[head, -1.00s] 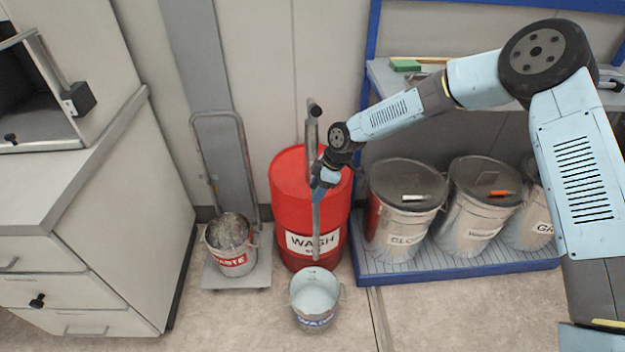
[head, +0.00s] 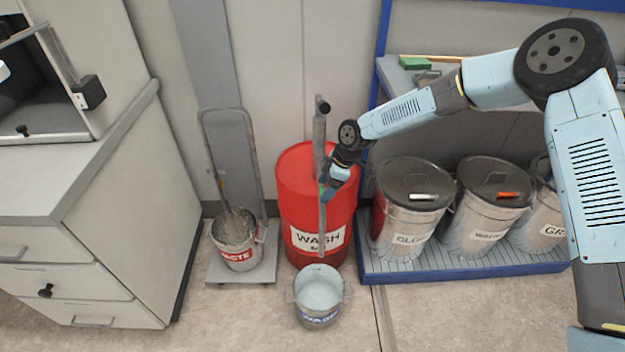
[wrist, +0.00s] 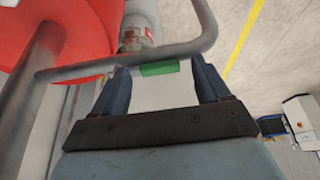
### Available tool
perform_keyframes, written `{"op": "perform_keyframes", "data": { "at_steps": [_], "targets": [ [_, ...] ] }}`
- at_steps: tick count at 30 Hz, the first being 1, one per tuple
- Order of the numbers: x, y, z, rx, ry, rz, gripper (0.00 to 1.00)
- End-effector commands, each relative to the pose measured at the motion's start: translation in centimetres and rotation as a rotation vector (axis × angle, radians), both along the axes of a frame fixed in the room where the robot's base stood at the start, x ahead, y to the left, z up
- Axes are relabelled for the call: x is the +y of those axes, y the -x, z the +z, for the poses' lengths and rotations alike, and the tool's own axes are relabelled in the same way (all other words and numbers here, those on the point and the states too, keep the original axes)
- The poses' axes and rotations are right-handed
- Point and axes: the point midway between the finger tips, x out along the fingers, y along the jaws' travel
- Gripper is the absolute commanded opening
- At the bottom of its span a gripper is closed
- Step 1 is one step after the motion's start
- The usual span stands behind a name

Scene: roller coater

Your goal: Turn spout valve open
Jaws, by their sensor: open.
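The red WASH drum (head: 296,195) stands upright against the wall, with a grey pipe (head: 320,140) rising above its top. A grey tube (head: 322,230) runs down the drum's front toward an open WASH pail (head: 319,288) on the floor. In the wrist view a bent grey tube (wrist: 130,58) crosses in front of my fingertips. A small green piece (wrist: 159,68), which looks like the valve handle, sits under it. My gripper (wrist: 160,85) is open, its two dark fingers on either side of the green piece. Contact cannot be told. In the head view my gripper (head: 332,187) covers this spot.
A WASTE pail (head: 237,243) on a grey cart stands left of the drum. Several lidded bins (head: 408,215) stand on a blue-edged platform (head: 470,266) to the right. A drawer cabinet (head: 90,220) is at the left.

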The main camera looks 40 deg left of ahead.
Motion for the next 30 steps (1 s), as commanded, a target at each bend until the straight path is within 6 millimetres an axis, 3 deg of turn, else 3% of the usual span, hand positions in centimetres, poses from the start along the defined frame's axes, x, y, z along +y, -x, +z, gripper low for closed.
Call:
{"op": "perform_keyframes", "data": {
  "at_steps": [5,21,30],
  "targets": [
    [-0.4,-0.4,1.4,-0.001,-0.001,0.0,0.76],
    [-3.3,-3.0,10.5,0.0,-0.002,-0.002,0.76],
    [-4.0,-3.6,12.5,0.001,0.0,-0.002,0.76]
  ]
}}
